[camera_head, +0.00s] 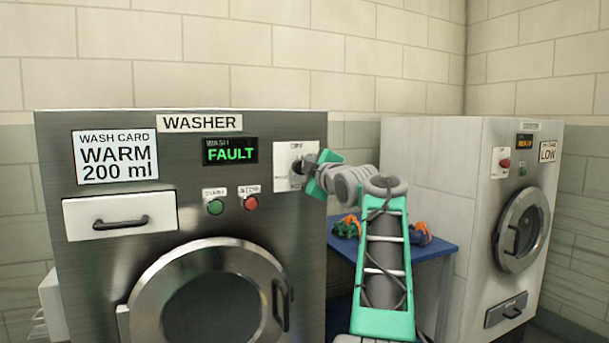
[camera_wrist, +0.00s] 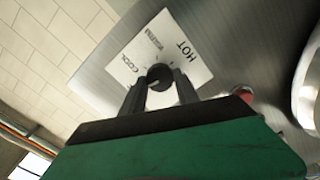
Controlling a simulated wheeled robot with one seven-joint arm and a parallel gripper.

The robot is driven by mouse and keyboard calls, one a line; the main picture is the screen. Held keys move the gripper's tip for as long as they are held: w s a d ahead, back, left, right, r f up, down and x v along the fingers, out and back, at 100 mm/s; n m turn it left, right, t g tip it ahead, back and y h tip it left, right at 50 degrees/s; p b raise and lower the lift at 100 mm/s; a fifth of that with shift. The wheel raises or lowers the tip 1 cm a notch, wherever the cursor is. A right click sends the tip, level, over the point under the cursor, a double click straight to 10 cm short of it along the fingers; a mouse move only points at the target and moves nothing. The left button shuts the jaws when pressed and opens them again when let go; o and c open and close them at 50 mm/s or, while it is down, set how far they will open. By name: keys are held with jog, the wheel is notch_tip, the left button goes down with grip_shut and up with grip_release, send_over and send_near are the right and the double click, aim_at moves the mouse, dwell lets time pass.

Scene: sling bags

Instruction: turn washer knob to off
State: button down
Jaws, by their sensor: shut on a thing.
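The steel washer (camera_head: 180,270) fills the left of the head view, its display (camera_head: 230,151) reading FAULT in green. At its upper right is a white dial plate (camera_head: 284,160) with OFF at its top. My gripper (camera_head: 307,171) reaches the plate from the right and hides part of it. In the wrist view, the dark round knob (camera_wrist: 159,74) sits on the plate with COOL, HOT and a smaller word around it. My two fingers (camera_wrist: 160,90) are shut on the knob, one on each side. Which label the knob points to I cannot tell.
A green button (camera_head: 215,207) and a red button (camera_head: 250,203) sit left of the dial, above the round door (camera_head: 210,300). A blue table (camera_head: 436,246) with small orange and green items stands behind my arm. A white machine (camera_head: 430,150) stands at the right.

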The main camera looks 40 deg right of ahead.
jog(key=shift+f+n+b, duration=0.1)
jog(key=shift+n+b, duration=0.25)
jog(key=shift+n, duration=0.85)
jog(key=c, duration=0.9)
grip_release()
jog(key=b+v, duration=0.1)
jog(key=v, duration=0.6)
jog(key=shift+s, duration=0.4)
jog(key=shift+a, duration=0.15)
